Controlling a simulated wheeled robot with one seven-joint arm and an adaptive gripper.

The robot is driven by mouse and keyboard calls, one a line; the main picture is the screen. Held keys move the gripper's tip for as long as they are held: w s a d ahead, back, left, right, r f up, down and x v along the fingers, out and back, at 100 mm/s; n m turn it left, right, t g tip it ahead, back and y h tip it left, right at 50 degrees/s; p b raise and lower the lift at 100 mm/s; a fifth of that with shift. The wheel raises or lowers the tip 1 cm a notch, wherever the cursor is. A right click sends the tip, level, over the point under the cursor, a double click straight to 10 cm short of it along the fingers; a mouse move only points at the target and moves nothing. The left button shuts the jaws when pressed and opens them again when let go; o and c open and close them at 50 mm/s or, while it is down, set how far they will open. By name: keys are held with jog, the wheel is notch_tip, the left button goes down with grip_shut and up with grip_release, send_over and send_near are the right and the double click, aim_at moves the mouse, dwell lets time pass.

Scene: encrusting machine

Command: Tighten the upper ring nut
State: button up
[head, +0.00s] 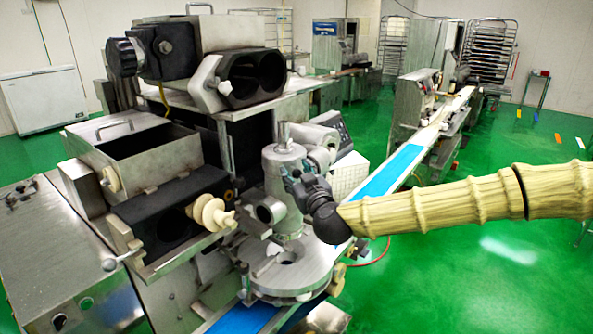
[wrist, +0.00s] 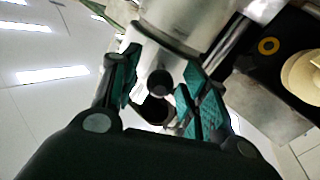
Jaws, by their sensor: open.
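A grey upright metal cylinder (head: 283,165) stands above a round metal plate (head: 292,275) on the machine. I cannot clearly tell which part is the upper ring nut. My gripper (head: 292,182) is at the right side of the cylinder, at about mid height, and hides part of it. In the wrist view my gripper (wrist: 162,90) is open, its teal-padded fingers apart. A shiny metal body (wrist: 185,20) fills the top of that view, with a dark round end (wrist: 160,82) between the fingers. I cannot tell if the fingers touch anything.
A cream auger-like screw (head: 212,215) and a dark block sit left of the cylinder. A short open metal tube (head: 268,211) juts out close below my gripper. A blue conveyor belt (head: 402,160) runs behind. Green floor to the right is mostly clear.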

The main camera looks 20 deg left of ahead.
jog(key=shift+w+a, duration=0.1)
grip_shut()
dwell(0.3)
